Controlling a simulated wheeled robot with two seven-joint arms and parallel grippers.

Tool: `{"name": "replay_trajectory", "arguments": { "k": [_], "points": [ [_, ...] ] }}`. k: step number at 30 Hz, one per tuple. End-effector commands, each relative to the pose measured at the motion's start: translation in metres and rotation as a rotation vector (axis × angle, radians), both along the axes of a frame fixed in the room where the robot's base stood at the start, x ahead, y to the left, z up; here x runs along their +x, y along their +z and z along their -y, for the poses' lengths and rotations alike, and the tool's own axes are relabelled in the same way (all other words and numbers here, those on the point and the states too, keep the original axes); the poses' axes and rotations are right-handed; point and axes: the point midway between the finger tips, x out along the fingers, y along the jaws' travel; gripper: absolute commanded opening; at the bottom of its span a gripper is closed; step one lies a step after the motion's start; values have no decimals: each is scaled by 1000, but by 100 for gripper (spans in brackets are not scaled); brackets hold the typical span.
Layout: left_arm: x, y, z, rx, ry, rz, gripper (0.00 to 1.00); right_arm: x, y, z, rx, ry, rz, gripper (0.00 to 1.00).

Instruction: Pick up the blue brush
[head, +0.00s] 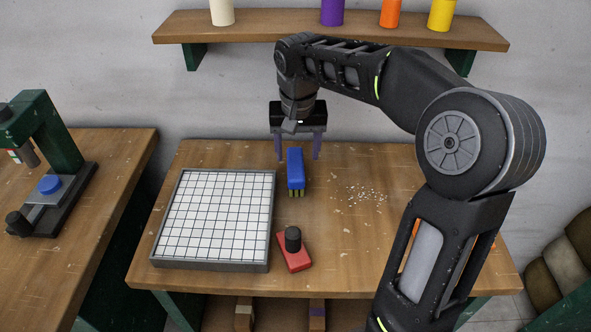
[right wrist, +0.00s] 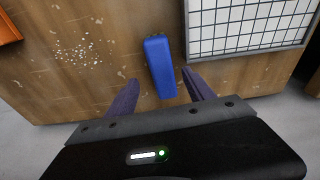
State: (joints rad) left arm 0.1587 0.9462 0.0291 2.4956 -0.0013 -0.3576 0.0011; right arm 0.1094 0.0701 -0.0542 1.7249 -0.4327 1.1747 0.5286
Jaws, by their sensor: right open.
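The blue brush (head: 295,169) lies on the wooden table, just right of the white tile tray. It is a blue block with short yellowish bristles at its near end. My right gripper (head: 299,157) is open over the far end of the brush, its two purple-grey fingers on either side of it. In the right wrist view the brush (right wrist: 160,66) extends out from between the open fingers (right wrist: 162,98). Nothing is held; I cannot tell the exact height of the fingertips over the table. My left gripper is not in view.
A grey-framed tray (head: 210,267) of white tiles stands left of the brush. A red tool with a black knob (head: 294,254) lies nearer. White chips (head: 366,194) are scattered to the right. A shelf (head: 330,31) with coloured containers hangs behind. A green press (head: 55,140) stands on the left bench.

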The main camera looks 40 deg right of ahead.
Motion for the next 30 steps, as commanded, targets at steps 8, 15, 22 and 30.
{"name": "replay_trajectory", "arguments": {
  "k": [8, 15, 22, 30],
  "points": [
    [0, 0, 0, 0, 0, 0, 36, 0, -1, 0, -1, 0, 1, 62],
    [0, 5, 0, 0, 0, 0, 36, 7, -24, 1, 1, -1, -4, 62],
    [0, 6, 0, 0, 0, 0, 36, 12, -50, 3, 0, 0, 0, 62],
    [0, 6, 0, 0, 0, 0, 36, 12, -52, 3, 0, 0, 1, 62]
  ]
}}
